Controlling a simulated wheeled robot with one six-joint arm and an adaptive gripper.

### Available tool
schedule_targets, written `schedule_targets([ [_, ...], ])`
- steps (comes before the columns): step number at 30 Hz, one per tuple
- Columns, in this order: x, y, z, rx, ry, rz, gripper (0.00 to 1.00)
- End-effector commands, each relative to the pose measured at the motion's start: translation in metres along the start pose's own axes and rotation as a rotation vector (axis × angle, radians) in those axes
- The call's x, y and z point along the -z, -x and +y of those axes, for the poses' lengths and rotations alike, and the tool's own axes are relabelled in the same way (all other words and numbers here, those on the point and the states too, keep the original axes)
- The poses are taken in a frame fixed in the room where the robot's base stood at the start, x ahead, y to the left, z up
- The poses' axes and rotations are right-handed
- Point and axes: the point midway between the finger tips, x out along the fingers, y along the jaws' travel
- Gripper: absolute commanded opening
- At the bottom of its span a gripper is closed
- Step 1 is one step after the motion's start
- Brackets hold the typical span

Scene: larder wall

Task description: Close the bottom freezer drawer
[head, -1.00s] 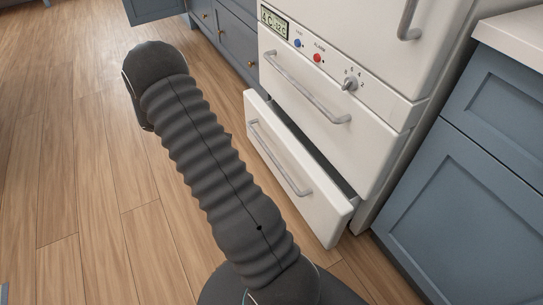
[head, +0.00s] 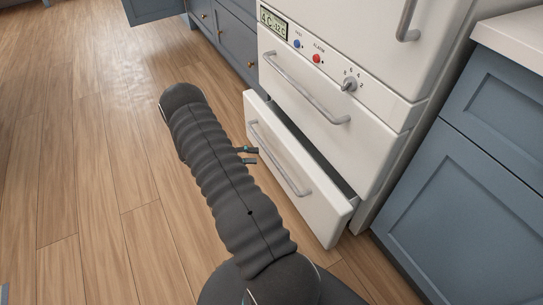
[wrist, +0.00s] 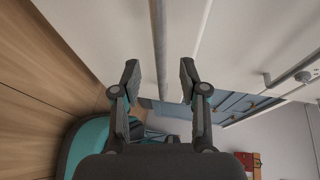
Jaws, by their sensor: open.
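The bottom freezer drawer (head: 322,216) stands partly pulled out of the white fridge-freezer, with a dark gap showing behind its front. Its grey bar handle (head: 290,178) runs along the front. My gripper (head: 250,155) shows beside my dark ribbed arm, close to the left part of this handle; the arm hides the rest of it. In the wrist view my gripper (wrist: 159,80) is open and empty, with a grey bar (wrist: 159,45) running lengthwise between the lines of its fingers. I cannot tell whether the fingers touch the drawer.
Above is a second freezer drawer (head: 335,150), shut, with a control panel (head: 318,58) over it. Blue-grey cabinets stand on the right (head: 470,205) and at the back left (head: 232,38). The wooden floor (head: 90,160) on the left is clear.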

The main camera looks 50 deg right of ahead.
Motion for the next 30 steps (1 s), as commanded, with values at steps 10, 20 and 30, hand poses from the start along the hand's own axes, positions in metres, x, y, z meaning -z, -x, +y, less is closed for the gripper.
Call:
schedule_targets([
  [10, 0.000, -0.059, -0.001, 0.000, 0.001, 0.001, 0.43],
  [20, 0.000, -0.076, 0.000, -0.001, 0.000, -0.001, 0.43],
  [30, 0.000, -0.076, 0.000, -0.001, -0.001, -0.001, 0.08],
])
